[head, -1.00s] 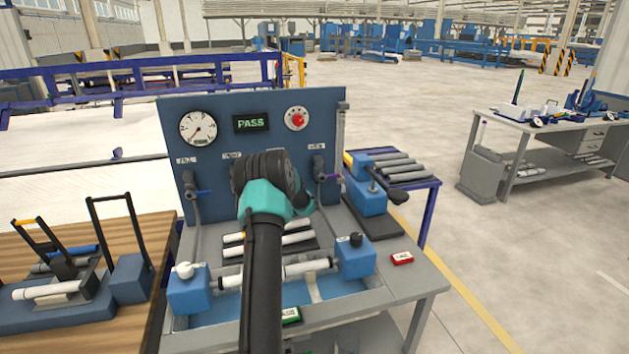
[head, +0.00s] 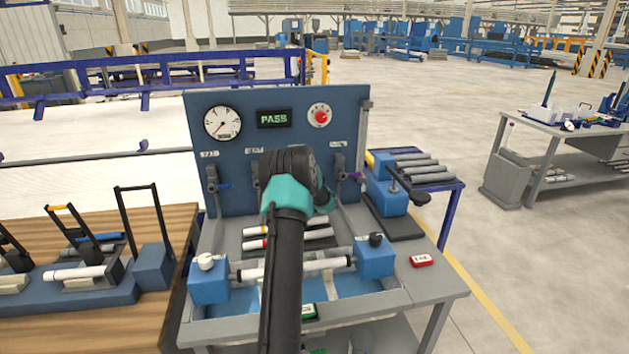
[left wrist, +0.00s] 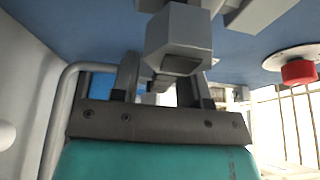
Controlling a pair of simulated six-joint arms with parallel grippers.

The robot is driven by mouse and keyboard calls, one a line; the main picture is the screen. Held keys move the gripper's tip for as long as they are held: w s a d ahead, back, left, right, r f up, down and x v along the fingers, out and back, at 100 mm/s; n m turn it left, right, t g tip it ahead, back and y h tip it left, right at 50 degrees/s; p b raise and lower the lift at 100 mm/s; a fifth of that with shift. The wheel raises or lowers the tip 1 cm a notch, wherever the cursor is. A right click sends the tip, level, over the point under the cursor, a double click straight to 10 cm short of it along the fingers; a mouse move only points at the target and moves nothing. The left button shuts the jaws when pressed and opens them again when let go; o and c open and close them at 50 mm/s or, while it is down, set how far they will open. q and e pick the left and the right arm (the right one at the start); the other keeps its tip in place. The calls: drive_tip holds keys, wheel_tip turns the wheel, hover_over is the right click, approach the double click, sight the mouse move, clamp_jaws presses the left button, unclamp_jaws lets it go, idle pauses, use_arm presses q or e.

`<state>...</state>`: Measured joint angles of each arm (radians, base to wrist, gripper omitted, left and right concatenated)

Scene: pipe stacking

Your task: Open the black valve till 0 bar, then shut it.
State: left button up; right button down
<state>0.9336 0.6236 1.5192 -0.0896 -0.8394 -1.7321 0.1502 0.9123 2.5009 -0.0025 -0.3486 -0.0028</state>
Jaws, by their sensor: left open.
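My left gripper (left wrist: 157,80), teal and black, is open in front of the blue test panel (head: 345,105). In the head view its arm covers the middle valve position under the centre label, so the black valve's handle is hidden there. The left wrist view shows a grey hexagonal valve body (left wrist: 178,40) just beyond the fingertips; contact cannot be told. The white pressure gauge (head: 222,124) has its needle pointing lower left, near the scale's start; the numbers are too small to read. The display (head: 274,118) reads PASS. My right gripper is not in view.
A valve with a blue handle (head: 222,186) is to the left and one with a purple handle (head: 352,176) to the right. A red knob (head: 320,117) is on the panel. A white pipe (head: 325,265) lies between blue blocks. A red box (head: 421,260) lies at right.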

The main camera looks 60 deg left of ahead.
use_arm(q)
drive_tip(key=v, duration=1.7)
drive_tip(key=shift+d, duration=0.2)
drive_tip(key=shift+s+r, duration=0.1)
